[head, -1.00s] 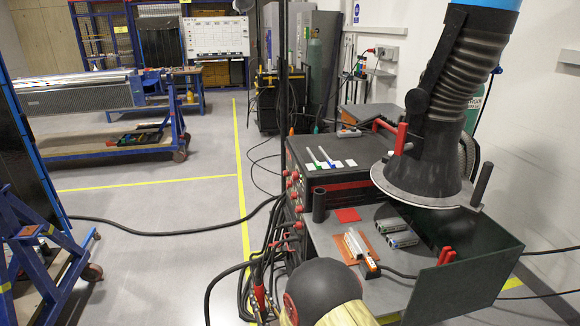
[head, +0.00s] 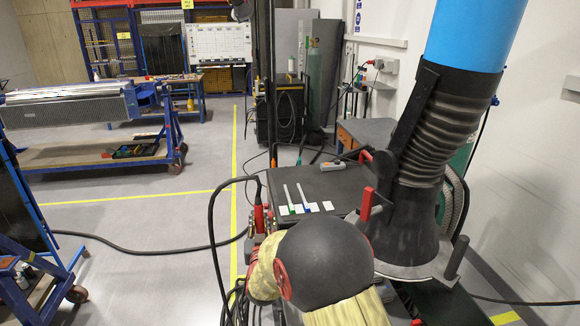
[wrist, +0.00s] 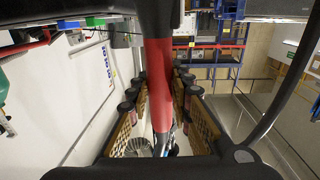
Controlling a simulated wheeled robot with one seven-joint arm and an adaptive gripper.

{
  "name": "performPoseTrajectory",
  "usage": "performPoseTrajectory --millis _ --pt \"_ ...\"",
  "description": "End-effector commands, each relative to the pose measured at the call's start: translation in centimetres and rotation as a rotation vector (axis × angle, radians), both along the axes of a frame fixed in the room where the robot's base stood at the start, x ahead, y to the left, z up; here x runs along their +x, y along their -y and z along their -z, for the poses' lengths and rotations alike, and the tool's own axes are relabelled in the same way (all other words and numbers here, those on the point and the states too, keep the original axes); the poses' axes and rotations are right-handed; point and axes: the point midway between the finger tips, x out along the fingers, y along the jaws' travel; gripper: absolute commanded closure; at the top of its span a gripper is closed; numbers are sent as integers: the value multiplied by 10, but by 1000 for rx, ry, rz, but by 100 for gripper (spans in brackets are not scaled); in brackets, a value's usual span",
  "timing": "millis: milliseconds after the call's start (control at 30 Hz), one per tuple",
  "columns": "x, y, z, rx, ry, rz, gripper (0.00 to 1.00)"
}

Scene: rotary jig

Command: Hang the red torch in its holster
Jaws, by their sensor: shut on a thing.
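The red torch (head: 259,218) shows in the head view just left of my arm's dark round joint, roughly upright, with a black cable looping from its top to the left. In the wrist view the red torch (wrist: 158,85) stands between the two padded fingers of my gripper (wrist: 159,78), which is shut on it. I cannot make out the holster; my arm covers the bench's front left part.
A black extraction hood (head: 405,240) on a blue duct hangs close on the right. The floor (head: 150,222) left of the yellow line is largely clear.

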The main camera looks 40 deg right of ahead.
Motion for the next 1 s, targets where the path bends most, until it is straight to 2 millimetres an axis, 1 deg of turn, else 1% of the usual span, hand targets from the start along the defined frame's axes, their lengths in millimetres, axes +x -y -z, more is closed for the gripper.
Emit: performPoseTrajectory --millis 33,100,200,300,400,500,567,1000 --pt "-4 18 -34 -3 10 36 100" --pt "-10 38 -60 -3 9 79 100" --pt "-20 62 -94 -3 8 130 100" --pt "-28 80 -119 -3 5 168 100" --pt "-35 92 -134 -2 4 193 100" --pt "-38 98 -143 -3 3 205 100" --pt "-39 99 -145 -2 2 208 100" --pt "-39 99 -144 -2 4 208 100"
